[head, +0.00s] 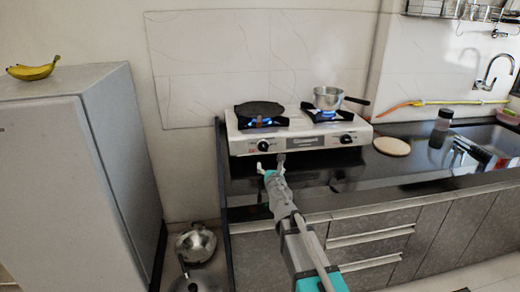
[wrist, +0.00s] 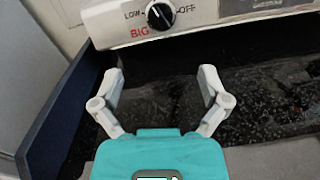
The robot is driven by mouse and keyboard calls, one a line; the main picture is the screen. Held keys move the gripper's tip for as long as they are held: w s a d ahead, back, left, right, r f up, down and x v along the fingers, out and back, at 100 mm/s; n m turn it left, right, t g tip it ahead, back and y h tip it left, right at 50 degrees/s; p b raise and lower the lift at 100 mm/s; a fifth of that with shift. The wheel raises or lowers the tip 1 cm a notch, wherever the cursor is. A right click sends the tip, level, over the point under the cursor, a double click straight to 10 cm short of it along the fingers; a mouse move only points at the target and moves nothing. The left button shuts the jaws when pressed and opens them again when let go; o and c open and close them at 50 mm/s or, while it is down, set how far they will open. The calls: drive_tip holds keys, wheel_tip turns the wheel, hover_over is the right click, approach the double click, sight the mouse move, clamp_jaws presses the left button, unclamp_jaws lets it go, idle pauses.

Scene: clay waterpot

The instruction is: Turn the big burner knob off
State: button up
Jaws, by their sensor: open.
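The big burner knob (wrist: 160,15) is black and round, on the stove's white front panel near the top of the wrist view. LOW is printed to its left, OFF to its right and a red BIG below left. A pale mark shows on its face; its exact direction is hard to read. It is the left knob (head: 263,145) in the head view. Blue flame burns at the left burner (head: 261,121), under a dark flat pan. My gripper (wrist: 160,74) is open and empty, below and in front of the knob, apart from it. It also shows in the head view (head: 270,165).
The right knob (head: 346,139) sits below a lit burner with a metal saucepan (head: 328,98). A round board (head: 392,146) and a jar (head: 441,124) stand on the counter to the right. A grey fridge (head: 60,180) stands at left. Dark countertop before the stove is clear.

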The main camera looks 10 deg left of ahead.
sight(264, 149)
drive_tip(key=x, duration=1.3)
drive_tip(key=shift+w, duration=0.3)
